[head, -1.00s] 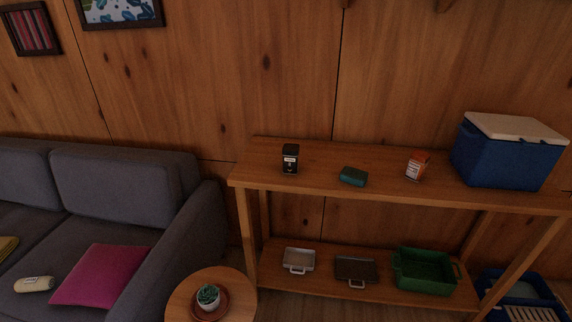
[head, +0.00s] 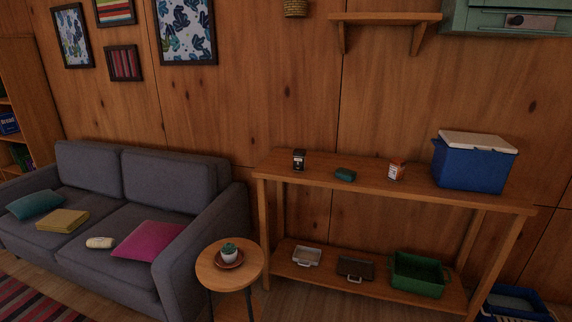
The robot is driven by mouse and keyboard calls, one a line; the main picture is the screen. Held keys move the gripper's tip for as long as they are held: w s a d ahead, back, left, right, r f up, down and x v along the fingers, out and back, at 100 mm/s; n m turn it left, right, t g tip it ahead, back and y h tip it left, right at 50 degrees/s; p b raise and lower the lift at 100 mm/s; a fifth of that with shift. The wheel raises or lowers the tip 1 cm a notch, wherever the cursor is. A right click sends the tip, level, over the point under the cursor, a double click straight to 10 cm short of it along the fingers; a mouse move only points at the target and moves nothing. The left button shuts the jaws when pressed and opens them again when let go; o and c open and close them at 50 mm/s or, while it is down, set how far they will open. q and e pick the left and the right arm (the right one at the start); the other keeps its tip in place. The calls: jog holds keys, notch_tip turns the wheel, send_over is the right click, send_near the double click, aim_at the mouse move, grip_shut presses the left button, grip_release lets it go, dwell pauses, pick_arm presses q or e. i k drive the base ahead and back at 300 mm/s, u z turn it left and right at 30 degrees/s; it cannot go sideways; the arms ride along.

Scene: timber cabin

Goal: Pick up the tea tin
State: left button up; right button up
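A small black tin with a pale label (head: 299,160) stands upright at the left end of the wooden console table's top (head: 322,171). It is likely the tea tin, but its label is too small to read. A teal box-like item (head: 345,174) lies to its right. An orange and white container (head: 396,170) stands further right. Neither of my grippers is in view, and nothing touches the tin.
A blue cooler with a white lid (head: 473,162) stands at the table's right end. The lower shelf holds two trays and a green bin (head: 417,274). A round side table with a potted plant (head: 229,254) and a grey sofa (head: 120,200) are at left.

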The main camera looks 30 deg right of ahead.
aim_at(299, 155)
jog(key=u, duration=0.45)
jog(key=i, duration=1.35)
jog(key=z, duration=0.4)
